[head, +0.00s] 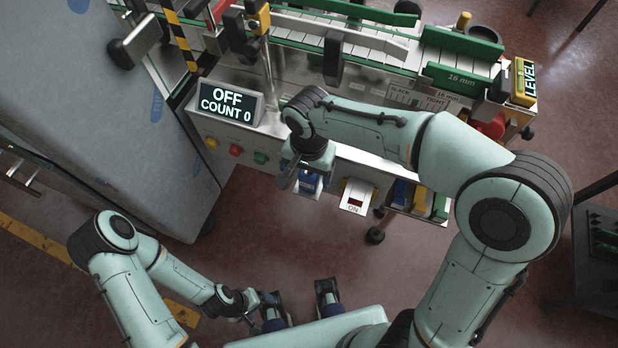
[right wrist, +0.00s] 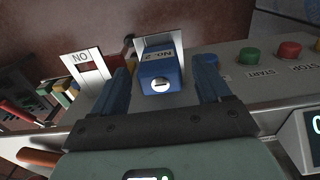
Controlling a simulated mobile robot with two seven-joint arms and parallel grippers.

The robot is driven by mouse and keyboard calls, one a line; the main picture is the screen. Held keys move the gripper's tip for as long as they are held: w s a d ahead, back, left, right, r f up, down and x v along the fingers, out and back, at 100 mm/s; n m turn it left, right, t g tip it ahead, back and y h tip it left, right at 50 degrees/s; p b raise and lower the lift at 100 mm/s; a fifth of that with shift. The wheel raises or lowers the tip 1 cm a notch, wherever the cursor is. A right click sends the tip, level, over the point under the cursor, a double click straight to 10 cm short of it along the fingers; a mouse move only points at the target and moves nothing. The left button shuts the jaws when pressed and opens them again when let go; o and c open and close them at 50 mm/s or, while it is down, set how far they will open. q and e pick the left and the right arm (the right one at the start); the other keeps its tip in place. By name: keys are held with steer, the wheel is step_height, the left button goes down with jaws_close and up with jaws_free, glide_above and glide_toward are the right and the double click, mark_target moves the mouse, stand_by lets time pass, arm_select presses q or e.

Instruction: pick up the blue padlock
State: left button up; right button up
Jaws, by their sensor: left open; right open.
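The blue padlock (right wrist: 158,76) hangs at a white plate on the machine's front panel. Its body carries a "No. 2" label and a round keyhole face turned to the right wrist camera. My right gripper (right wrist: 162,84) is open, with one blue finger on each side of the padlock and visible gaps between. In the head view the padlock (head: 311,183) is partly hidden by my right gripper (head: 300,178). My left gripper (head: 273,312) is low over the floor, away from the machine, and empty as far as I see.
Beside the padlock is a white plate with an ON switch (head: 357,197). The push buttons (head: 236,151) and the OFF / COUNT 0 display (head: 226,103) are to the left. A bin of coloured items (head: 410,197) is to the right. A grey cabinet (head: 110,120) stands at left.

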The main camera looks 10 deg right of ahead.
step_height(320, 180, down, 2)
steer(key=shift+f, duration=0.2)
arm_select(q)
steer(key=shift+f, duration=0.15)
arm_select(e)
steer(key=c, duration=1.1)
steer(key=shift+c, duration=0.2)
steer(key=shift+r, duration=0.1)
